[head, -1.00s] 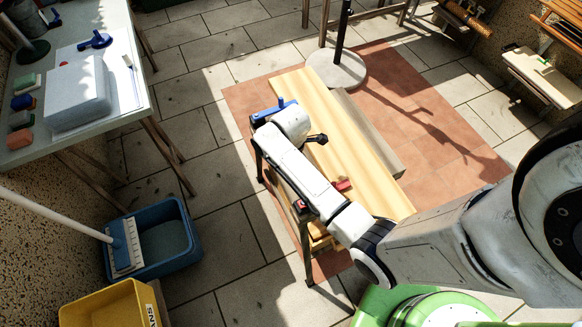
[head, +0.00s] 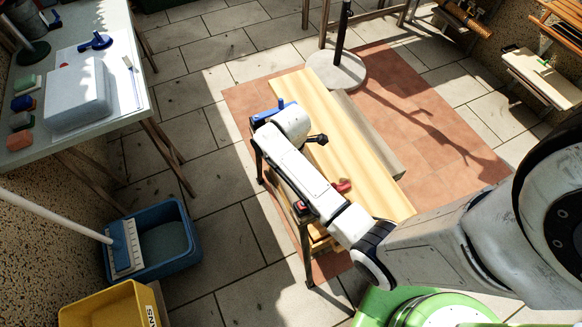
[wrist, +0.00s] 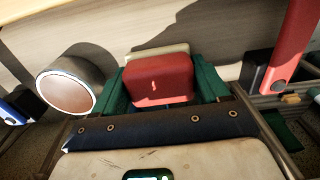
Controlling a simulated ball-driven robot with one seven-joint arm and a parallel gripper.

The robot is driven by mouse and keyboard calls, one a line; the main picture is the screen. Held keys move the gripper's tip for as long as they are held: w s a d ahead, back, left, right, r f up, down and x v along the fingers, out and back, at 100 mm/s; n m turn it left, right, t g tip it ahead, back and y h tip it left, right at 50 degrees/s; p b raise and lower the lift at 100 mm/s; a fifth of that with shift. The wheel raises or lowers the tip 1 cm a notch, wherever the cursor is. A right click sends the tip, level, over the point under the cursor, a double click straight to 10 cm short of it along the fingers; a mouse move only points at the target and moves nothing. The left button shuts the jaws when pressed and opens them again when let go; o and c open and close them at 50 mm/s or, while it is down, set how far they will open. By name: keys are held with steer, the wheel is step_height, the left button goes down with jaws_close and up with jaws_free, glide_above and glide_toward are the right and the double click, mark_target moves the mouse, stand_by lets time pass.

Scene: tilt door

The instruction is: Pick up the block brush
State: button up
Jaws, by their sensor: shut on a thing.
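The block brush (wrist: 160,80) shows in the wrist view as a red block with a cream strip along its far side. My gripper (wrist: 161,87) has its green fingers closed on the left and right sides of the red block. The brush sits against or just above a pale wooden surface; I cannot tell whether it touches. In the head view my arm covers the gripper and the brush.
A wooden plank bench (head: 345,140) lies beneath my arm, with a blue clamp (head: 272,110) at its far end. A round tin-like thing (wrist: 70,87) and a red handle (wrist: 296,42) flank the gripper. A blue tub (head: 178,235) and yellow bin (head: 105,312) stand left.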

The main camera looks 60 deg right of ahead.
steer(key=shift+r, duration=0.45)
steer(key=s+a+r, duration=0.8)
steer(key=s+r, duration=0.3)
steer(key=shift+s+r, duration=0.3)
steer(key=shift+r, duration=0.1)
steer(key=o, duration=0.4)
steer(key=shift+d, duration=0.1)
steer(key=shift+c, duration=1.4)
steer(key=w+d+p, duration=0.1)
steer(key=w+d, duration=0.1)
steer(key=w, duration=0.1)
steer(key=w+d+f+p, duration=0.1)
steer(key=w+d, duration=0.1)
steer(key=w, duration=0.2)
steer(key=w+d+f+p, duration=0.1)
steer(key=w+d, duration=0.1)
steer(key=w, duration=0.1)
steer(key=shift+w+f+p, duration=0.15)
steer(key=shift+w+p, duration=0.05)
steer(key=shift+p, duration=0.15)
steer(key=w+d+p, duration=0.3)
steer(key=w+d, duration=0.5)
steer(key=w, duration=0.2)
step_height(320, 180, down, 6)
steer(key=b, duration=0.6)
steer(key=shift+w+f, duration=0.15)
steer(key=shift+f, duration=0.05)
